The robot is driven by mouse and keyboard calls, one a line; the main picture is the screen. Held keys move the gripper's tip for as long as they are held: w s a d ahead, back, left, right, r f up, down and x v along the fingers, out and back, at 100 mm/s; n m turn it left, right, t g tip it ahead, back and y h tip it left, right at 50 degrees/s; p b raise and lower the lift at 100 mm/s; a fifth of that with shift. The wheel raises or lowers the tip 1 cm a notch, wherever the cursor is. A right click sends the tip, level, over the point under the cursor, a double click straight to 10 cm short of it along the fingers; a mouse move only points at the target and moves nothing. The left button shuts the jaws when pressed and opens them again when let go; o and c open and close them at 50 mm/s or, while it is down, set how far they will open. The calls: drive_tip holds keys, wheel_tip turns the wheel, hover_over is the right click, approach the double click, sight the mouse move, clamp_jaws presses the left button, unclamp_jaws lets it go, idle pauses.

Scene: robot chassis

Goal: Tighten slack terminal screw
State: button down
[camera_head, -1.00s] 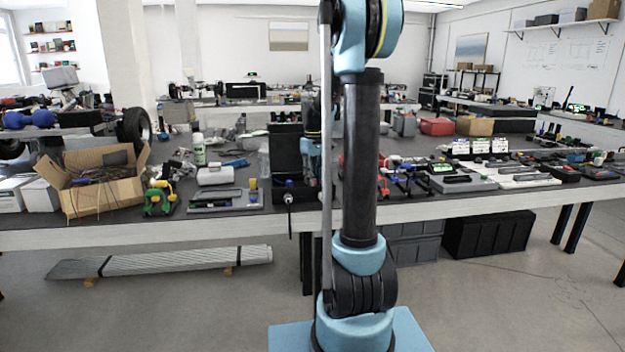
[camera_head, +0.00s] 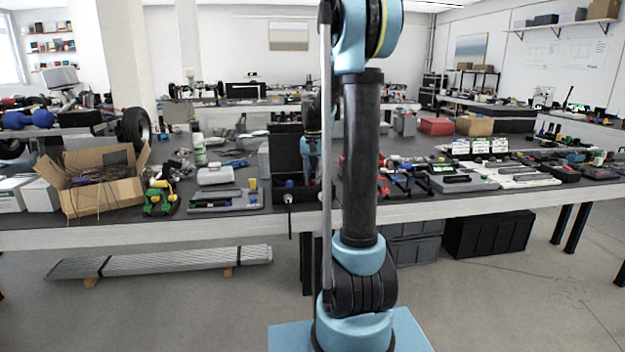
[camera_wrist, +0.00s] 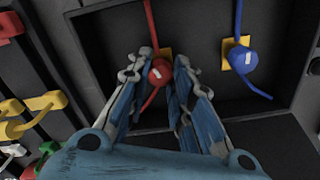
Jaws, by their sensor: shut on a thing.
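A red terminal screw (camera_wrist: 160,72) with a pale mark on its cap sits on an orange plate in the black box (camera_wrist: 215,100), with a red wire (camera_wrist: 152,22) running past it. My gripper (camera_wrist: 163,64) is shut on the red screw, one finger on each side. A blue terminal screw (camera_wrist: 242,58) stands apart to the right on its own orange plate, with a blue wire (camera_wrist: 238,18). In the head view the black box (camera_head: 287,150) stands open on the bench; my arm hides the red screw, while the blue screw (camera_head: 289,183) shows near its front.
An open cardboard box (camera_head: 105,190) and a green and yellow tool (camera_head: 160,197) lie to the left on the bench (camera_head: 400,208). A grey tray (camera_head: 225,200) lies left of the black box. Several instruments crowd the right side.

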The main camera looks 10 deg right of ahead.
sight(313, 179)
drive_tip(key=shift+w+m, duration=0.15)
drive_tip(key=shift+m, duration=2.05)
drive_tip(key=c, duration=1.4)
unclamp_jaws()
wheel_tip(313, 179, up, 12)
